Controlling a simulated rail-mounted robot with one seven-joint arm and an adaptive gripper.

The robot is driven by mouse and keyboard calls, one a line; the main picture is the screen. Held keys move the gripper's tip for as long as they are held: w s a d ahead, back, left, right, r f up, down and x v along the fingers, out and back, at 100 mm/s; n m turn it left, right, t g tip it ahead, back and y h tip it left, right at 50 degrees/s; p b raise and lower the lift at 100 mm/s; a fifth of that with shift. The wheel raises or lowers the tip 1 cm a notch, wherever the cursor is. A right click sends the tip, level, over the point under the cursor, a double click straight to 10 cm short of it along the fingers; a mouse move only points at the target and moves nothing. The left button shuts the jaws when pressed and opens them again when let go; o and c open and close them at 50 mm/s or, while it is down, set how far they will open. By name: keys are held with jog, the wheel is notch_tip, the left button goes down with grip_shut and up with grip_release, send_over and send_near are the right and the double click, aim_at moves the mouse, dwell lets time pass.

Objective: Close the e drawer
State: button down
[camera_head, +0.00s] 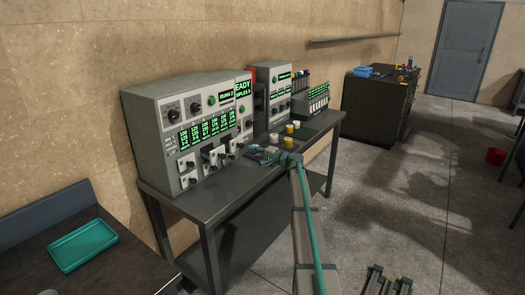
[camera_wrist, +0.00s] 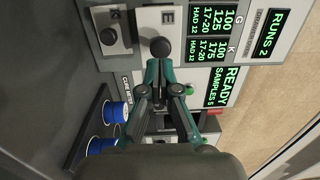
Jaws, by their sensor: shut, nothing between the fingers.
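In the wrist view, my gripper (camera_wrist: 158,77) is shut with nothing between its fingers. Its fingertips are at a dark round knob (camera_wrist: 160,47), just below a panel marked E (camera_wrist: 167,18). This looks like the e drawer's knob; I cannot tell whether the fingertips touch it or how far the drawer stands out. Another grey drawer front with a dark knob (camera_wrist: 108,37) is to the left. In the head view, my gripper (camera_head: 256,153) is in front of the right end of the grey press (camera_head: 160,125), where several small drawers (camera_head: 216,157) show.
Blue spools (camera_wrist: 104,145) stand by the machine in the wrist view. White and yellow spools (camera_head: 288,130) are on the dark bench (camera_head: 225,192) past my gripper. A second grey machine (camera_head: 276,92) stands behind. A green tray (camera_head: 82,245) lies on the left table.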

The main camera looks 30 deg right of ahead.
aim_at(238, 144)
jog(key=shift+p+x, duration=0.45)
jog(key=shift+x, duration=1.1)
jog(key=shift+w, duration=0.1)
jog(key=b+x, duration=0.1)
jog(key=x, duration=0.1)
jog(key=b+x, duration=0.4)
jog(key=shift+w+f, duration=0.25)
jog(key=shift+w, duration=0.05)
jog(key=shift+r, duration=0.3)
jog(key=shift+w, duration=0.1)
jog(key=shift+d, duration=0.1)
